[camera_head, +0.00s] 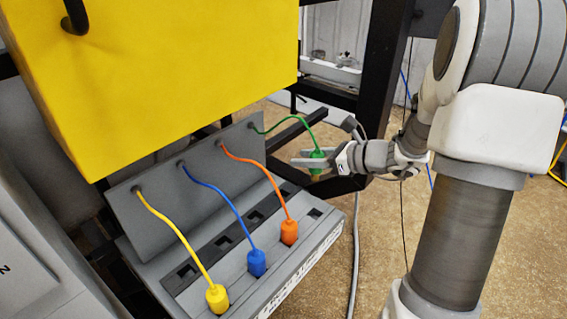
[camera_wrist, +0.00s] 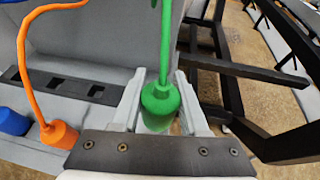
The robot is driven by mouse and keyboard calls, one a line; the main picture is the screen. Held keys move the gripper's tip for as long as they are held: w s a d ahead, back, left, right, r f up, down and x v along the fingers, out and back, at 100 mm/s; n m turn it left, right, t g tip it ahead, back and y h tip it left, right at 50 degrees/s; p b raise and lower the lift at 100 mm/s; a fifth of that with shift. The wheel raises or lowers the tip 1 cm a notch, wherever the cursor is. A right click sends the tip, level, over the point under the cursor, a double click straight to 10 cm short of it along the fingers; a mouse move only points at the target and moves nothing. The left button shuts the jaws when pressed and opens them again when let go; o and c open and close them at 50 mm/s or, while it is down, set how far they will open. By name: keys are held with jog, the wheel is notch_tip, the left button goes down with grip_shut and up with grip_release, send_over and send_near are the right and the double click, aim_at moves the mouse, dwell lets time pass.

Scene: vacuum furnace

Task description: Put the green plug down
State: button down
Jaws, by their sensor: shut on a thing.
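The green plug (camera_head: 317,158) hangs on a green cable that runs to the grey panel (camera_head: 150,222). My gripper (camera_head: 312,160) is shut on the green plug and holds it above and right of the grey socket box (camera_head: 318,243). In the wrist view the green plug (camera_wrist: 160,104) is upright between my two fingers (camera_wrist: 160,110), its cable rising from its top. An empty square socket (camera_head: 315,213) shows at the right end of the box's front row.
An orange plug (camera_head: 289,232), a blue plug (camera_head: 256,263) and a yellow plug (camera_head: 217,298) stand in the front row. More sockets (camera_head: 221,243) lie behind them. A yellow box (camera_head: 160,70) overhangs the panel. Black frame bars (camera_head: 372,75) stand behind my gripper.

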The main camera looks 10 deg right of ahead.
jog(key=s+d+r+b, duration=0.2)
jog(key=s+d+b, duration=0.2)
jog(key=s+d, duration=0.55)
jog(key=b, duration=0.3)
send_over(306, 209)
notch_tip(306, 209, down, 6)
jog(key=shift+f, duration=0.2)
jog(key=shift+a+f+b, duration=0.1)
jog(key=shift+f+b, duration=0.8)
jog(key=shift+f, duration=1)
jog(key=shift+f, duration=0.3)
jog(key=shift+c, duration=2.2)
grip_release()
